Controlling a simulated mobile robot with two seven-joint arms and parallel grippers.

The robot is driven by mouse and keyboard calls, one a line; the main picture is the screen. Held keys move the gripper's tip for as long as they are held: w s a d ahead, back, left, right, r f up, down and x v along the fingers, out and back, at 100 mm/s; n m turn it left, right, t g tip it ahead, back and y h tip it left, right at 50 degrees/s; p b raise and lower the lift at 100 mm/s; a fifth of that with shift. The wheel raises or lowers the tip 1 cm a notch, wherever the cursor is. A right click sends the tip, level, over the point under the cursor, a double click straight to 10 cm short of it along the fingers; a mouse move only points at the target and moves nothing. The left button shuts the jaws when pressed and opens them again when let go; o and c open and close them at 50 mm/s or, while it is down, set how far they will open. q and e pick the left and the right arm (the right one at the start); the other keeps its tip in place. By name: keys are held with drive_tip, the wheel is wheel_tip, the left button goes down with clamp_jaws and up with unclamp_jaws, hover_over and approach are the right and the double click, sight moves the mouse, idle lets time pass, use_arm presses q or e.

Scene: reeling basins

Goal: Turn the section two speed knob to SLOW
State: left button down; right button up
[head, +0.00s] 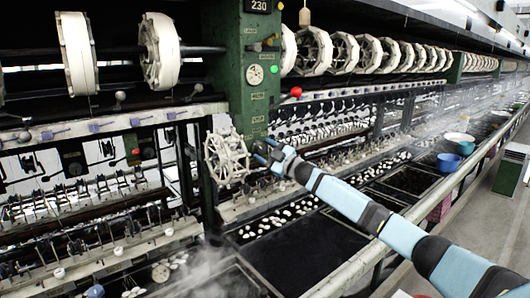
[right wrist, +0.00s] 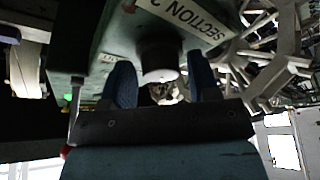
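My right gripper (right wrist: 160,72) is open, with one blue finger on each side of the knob. Narrow gaps seem to show between the fingers and the knob; I cannot tell about contact. In the head view my right gripper (head: 266,151) is at the lower part of the green post (head: 256,100), and the knob is not discernible there. The knob's pointer and setting are not readable. My left gripper is not in view.
A spoked white reel wheel (head: 227,157) stands just left of the right gripper. The post carries a round dial (head: 255,75), a red ball knob (head: 296,92) and small levers. Dark basins with white cocoons (head: 288,214) lie below. Steam drifts at lower left.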

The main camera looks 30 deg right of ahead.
drive_tip(key=shift+o, duration=0.5)
drive_tip(key=shift+s, duration=0.1)
drive_tip(key=shift+s+d+f, duration=0.15)
drive_tip(key=shift+s+f, duration=0.05)
drive_tip(key=b+v, duration=0.4)
drive_tip(key=v, duration=0.9)
drive_tip(key=shift+b, duration=0.4)
drive_tip(key=shift+s+r, duration=0.1)
